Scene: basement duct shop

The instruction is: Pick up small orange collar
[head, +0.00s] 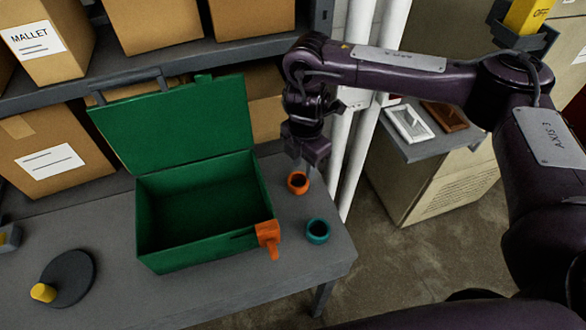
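The small orange collar (298,183) is a short open ring on the grey table (215,300), just right of the green box. My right gripper (307,171) points down at the collar's right and back side, with its fingertips very close to it. I cannot tell whether they touch the collar, or how far apart the fingers are. My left gripper is not in view.
An open green box (190,250) with a raised lid and an orange latch (268,238) stands left of the collar. A teal collar (317,231) sits nearer the table's right edge. White pipes (352,130) rise behind. A dark disc (70,275) lies left.

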